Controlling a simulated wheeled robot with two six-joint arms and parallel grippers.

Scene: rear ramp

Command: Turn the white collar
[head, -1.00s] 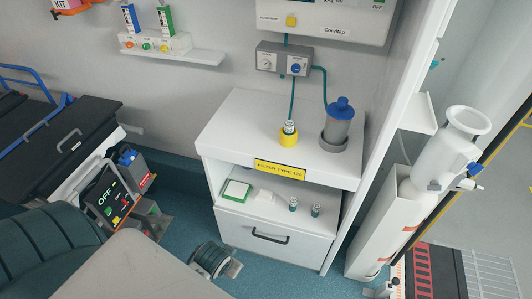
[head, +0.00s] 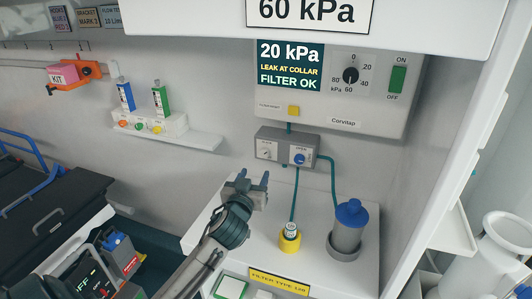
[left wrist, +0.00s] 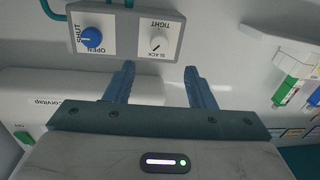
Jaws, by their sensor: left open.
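The white collar (head: 266,152) is a small round knob on the left of a grey box (head: 283,163) on the wall. In the left wrist view the white collar (left wrist: 158,43) sits between the words TIGHT and SLACK, and its dark mark seems to lean toward SLACK. A blue knob (head: 299,158) marked OPEN and SHUT is beside it. My left gripper (head: 254,178) is open and empty, below the box and a little left in the head view. In the left wrist view its fingers (left wrist: 160,72) point toward the collar, apart from it. My right gripper is not in view.
A wall unit (head: 330,85) above reads 20 kPa, LEAK AT COLLAR, FILTER OK. A grey canister with blue cap (head: 349,226) and a yellow-based vial (head: 290,236) stand on the cabinet. Green tubes run from the box. A shelf (head: 180,134) with bottles is at left.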

